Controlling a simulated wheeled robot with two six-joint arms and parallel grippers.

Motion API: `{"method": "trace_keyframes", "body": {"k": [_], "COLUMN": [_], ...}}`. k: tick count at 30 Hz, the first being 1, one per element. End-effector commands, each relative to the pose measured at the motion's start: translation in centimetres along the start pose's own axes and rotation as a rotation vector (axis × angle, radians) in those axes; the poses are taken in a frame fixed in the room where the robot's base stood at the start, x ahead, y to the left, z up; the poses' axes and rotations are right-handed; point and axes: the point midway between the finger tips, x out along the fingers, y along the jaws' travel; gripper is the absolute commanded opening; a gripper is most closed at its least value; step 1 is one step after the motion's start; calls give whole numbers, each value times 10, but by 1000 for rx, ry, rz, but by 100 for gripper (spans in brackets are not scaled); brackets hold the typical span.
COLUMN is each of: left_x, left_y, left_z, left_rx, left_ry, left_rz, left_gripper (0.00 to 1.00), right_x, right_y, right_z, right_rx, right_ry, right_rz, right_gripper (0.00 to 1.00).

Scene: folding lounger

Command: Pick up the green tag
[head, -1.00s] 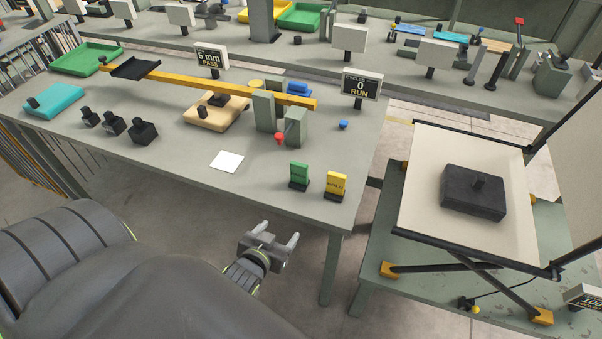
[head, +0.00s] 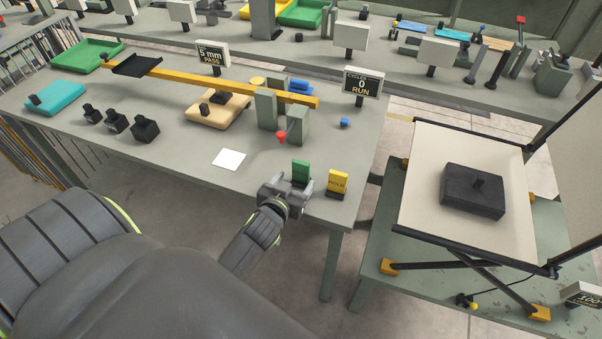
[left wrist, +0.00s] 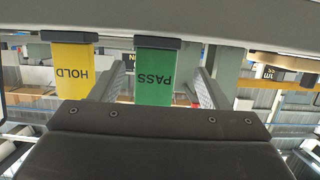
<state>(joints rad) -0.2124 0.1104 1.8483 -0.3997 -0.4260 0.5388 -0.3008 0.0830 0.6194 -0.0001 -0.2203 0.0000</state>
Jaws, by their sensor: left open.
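The green tag (head: 301,171) stands upright near the front edge of the table, in its dark base. In the left wrist view the green tag (left wrist: 154,76) appears upside down, reads PASS, and lies between the two fingers. My left gripper (head: 291,189) is open at the tag, with a finger on either side of its lower part. The gripper hides most of the base, and I cannot tell whether a finger touches the tag. My right gripper is not in view.
A yellow HOLD tag (head: 338,181) stands close to the right of the green tag. A red-knobbed lever (head: 281,136) and grey blocks (head: 298,124) stand behind. A white card (head: 229,159) lies to the left. A lounger-like frame with a dark weight (head: 473,191) is at the right.

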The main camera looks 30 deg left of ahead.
Motion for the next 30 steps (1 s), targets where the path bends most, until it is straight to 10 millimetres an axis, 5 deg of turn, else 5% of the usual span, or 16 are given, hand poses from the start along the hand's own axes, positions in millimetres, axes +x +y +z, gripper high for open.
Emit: {"method": "trace_keyframes", "body": {"k": [18,27,30], "left_x": [57,61,61], "left_y": [6,5,5], "left_z": [-3,-3,-3], "left_rx": [1,0,0], "left_ry": [-1,0,0], "left_rz": [0,0,0], "left_gripper": [69,69,57], "right_x": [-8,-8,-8], "right_y": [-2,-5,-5], "right_z": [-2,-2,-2], "right_rx": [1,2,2], "right_ry": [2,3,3], "right_rz": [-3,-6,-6], "right_gripper": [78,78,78]}}
